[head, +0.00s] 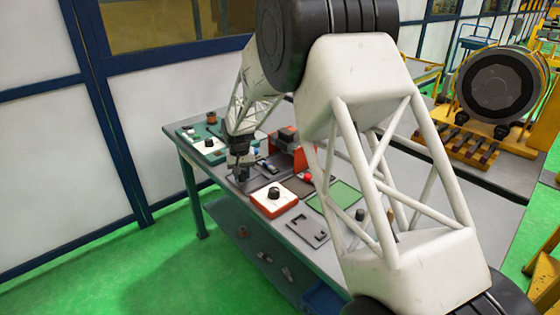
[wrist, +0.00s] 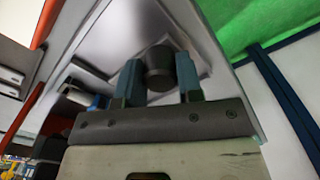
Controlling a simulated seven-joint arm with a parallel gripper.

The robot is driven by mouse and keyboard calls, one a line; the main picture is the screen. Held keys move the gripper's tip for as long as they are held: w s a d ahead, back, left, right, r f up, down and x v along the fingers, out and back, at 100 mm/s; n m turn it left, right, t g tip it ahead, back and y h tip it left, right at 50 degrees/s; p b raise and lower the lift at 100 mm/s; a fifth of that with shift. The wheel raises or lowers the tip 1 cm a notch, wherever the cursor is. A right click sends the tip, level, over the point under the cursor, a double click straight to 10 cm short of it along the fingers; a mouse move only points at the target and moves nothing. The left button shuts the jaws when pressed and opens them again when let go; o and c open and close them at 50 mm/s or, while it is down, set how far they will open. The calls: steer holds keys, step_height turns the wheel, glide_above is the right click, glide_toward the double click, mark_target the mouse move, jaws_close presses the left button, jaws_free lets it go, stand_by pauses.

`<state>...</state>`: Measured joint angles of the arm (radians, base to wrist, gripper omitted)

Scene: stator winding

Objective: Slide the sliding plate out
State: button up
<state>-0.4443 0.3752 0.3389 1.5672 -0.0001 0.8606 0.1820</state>
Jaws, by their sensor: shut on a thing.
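My gripper (wrist: 158,78) is shut on a dark round knob (wrist: 160,66), with one blue-grey finger on each side of it. Behind the knob in the wrist view is a light grey flat surface (wrist: 118,32). I cannot tell for sure which part of it is the sliding plate, or whether the knob is fixed to it. In the head view my gripper (head: 240,176) points down at the left edge of the workbench. What it holds is too small and hidden to make out there.
On the workbench (head: 225,192), a red-sided box (head: 269,208) with a white top and black knob stands right of my gripper. A red bracket (head: 301,160), a green mat (head: 338,196) and a slotted grey plate (head: 308,231) lie nearby. A green fixture (head: 190,134) stands behind.

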steer(key=shift+s+a, duration=0.15)
steer(key=o, duration=0.7)
steer(key=shift+r, duration=0.15)
steer(key=shift+r, duration=2.9)
